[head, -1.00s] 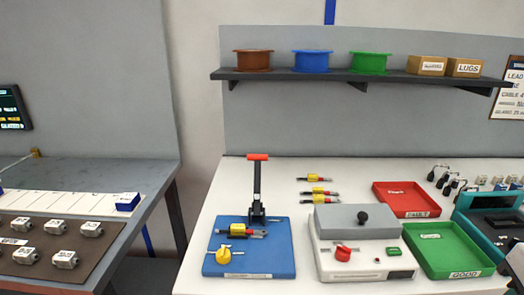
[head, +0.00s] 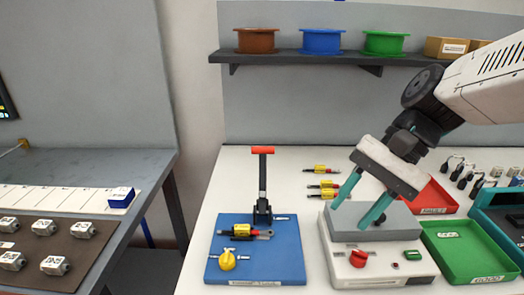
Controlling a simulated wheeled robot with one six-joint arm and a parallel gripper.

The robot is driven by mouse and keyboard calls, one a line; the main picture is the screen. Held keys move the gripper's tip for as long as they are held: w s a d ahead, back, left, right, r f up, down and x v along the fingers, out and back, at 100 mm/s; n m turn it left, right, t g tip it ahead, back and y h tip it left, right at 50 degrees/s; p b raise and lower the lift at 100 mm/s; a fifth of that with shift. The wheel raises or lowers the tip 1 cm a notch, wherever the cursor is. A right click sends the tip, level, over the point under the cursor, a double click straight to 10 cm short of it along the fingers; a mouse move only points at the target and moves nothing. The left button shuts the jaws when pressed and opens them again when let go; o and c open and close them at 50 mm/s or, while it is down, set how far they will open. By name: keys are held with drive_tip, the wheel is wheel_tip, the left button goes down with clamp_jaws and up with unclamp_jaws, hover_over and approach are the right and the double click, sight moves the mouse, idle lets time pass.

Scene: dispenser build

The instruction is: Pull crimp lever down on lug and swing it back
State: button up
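The crimp lever (head: 263,172) stands upright on the blue base plate (head: 289,250), its red handle bar on top. A yellow-banded lug piece (head: 241,231) lies on the plate in front of the lever's foot, its metal end pointing right. A yellow knob (head: 228,260) sits at the plate's front left. My gripper (head: 357,207) is open, with two teal fingers spread apart and nothing seen between them. It is right of the lever, over the grey-topped white machine, and apart from the lever.
The white machine (head: 405,271) with a red knob stands right of the blue plate. Several yellow-banded pieces (head: 324,184) lie behind it. A red tray (head: 438,197) and a green tray (head: 467,252) are at right. The tabletop left of the lever is clear.

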drive_tip(key=w+a+m+y, duration=0.5)
drive_tip(key=w, duration=0.6)
drive_tip(key=m+t+y, duration=0.3)
drive_tip(key=m+y, duration=0.3)
drive_tip(key=m, duration=0.2)
approach(265, 153)
drive_tip(key=w+a, duration=0.1)
drive_tip(key=a, duration=0.9)
drive_tip(key=shift+w, duration=0.25)
clamp_jaws()
